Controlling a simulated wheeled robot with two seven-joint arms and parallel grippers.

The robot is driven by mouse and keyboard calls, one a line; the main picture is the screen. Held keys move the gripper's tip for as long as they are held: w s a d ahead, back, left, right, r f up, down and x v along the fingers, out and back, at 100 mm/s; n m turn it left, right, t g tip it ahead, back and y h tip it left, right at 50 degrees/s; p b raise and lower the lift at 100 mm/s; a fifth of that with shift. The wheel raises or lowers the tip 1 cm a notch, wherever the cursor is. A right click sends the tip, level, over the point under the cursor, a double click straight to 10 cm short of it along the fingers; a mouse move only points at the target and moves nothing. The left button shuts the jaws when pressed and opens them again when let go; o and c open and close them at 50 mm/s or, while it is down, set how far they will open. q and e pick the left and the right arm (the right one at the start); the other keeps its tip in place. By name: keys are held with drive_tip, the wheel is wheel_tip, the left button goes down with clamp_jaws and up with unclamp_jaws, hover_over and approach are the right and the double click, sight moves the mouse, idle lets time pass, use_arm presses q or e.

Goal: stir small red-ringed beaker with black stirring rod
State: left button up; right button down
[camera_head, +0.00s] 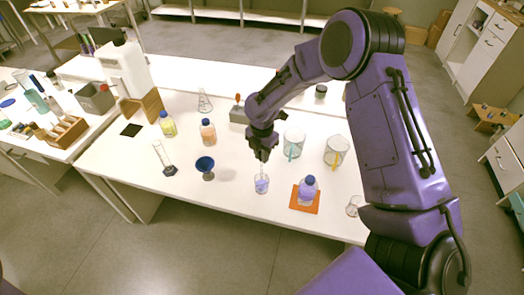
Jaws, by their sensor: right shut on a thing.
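A small clear beaker (261,185) with pale purple liquid stands upright near the front edge of the table. Its red ring is too small to make out. My right gripper (262,156) points down right above the beaker. It is shut on the thin stirring rod (262,169), which reaches down to the beaker's mouth. The rod's lower end is hard to see, and I cannot tell how deep it is in the liquid. My left gripper is not in view.
A bottle of purple liquid (308,190) stands on an orange mat (304,208) to the right. A blue funnel-shaped cup (205,166) is to the left. Two large beakers (294,144) (337,151) are behind to the right. Bottles of yellow (167,125) and orange liquid (208,132) stand further left.

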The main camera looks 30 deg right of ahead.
drive_tip(key=shift+f+b, duration=1.55)
drive_tip(key=shift+f, duration=1.6)
